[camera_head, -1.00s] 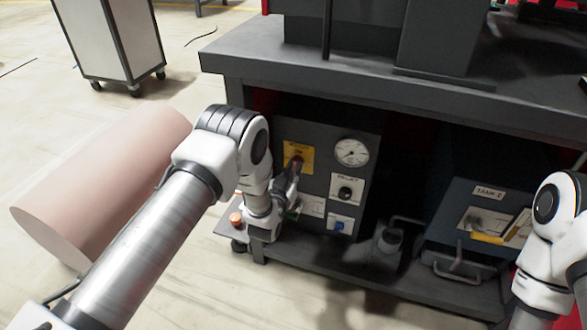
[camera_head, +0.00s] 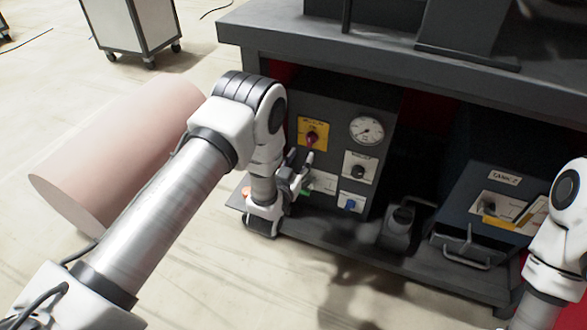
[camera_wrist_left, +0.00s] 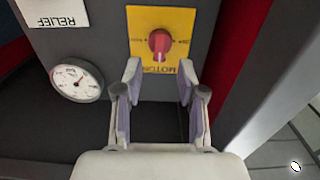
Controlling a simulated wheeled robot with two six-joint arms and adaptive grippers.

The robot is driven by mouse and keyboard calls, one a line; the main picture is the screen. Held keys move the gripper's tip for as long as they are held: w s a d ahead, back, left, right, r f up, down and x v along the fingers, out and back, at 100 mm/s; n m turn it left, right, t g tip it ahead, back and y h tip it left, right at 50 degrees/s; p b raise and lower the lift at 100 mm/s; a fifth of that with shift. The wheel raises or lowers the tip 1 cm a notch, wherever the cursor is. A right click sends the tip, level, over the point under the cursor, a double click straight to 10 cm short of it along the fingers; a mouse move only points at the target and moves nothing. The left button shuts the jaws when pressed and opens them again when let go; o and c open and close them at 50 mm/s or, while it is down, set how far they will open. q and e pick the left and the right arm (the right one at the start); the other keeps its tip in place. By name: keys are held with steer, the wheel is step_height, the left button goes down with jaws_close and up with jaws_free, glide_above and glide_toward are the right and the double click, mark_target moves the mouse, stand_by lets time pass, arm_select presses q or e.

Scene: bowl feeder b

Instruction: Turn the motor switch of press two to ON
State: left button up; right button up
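The motor switch (camera_head: 312,138) is a red rotary knob on a yellow plate (camera_head: 304,125) at the upper left of a dark control panel. It also shows in the left wrist view, with the knob (camera_wrist_left: 160,42) on the plate (camera_wrist_left: 177,20), whose MOTOR lettering appears upside down. There the knob looks roughly upright; its small position labels are unreadable. My left gripper (camera_head: 300,162) is just below the knob in the head view. In the left wrist view the left gripper (camera_wrist_left: 160,78) is open and empty, its fingers apart and clear of the knob. My right gripper is out of view.
The panel also carries a round gauge (camera_head: 367,131), a relief knob (camera_head: 358,172) and a blue switch (camera_head: 350,201). A TANK 2 box (camera_head: 480,215) stands to the right. The bench top (camera_head: 400,80) overhangs the panel. A pink cylinder (camera_head: 120,150) lies on the floor at left.

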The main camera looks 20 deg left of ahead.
arm_select(q)
steer(key=s, duration=0.6)
steer(key=shift+s, duration=0.15)
steer(key=shift+a, duration=0.1)
steer(key=s+a+f+n+g+y, duration=0.1)
steer(key=s+a+f+g, duration=0.3)
steer(key=s+f+g, duration=1)
steer(key=s, duration=0.8)
steer(key=s+f+g, duration=0.2)
steer(key=s+g, duration=0.1)
steer(key=s, duration=0.7)
step_height(320, 180, up, 38)
steer(key=s+g+p, duration=0.1)
steer(key=p, duration=3.7)
steer(key=shift+s+d+f, duration=0.15)
steer(key=shift+s+d, duration=0.05)
steer(key=shift+d, duration=0.05)
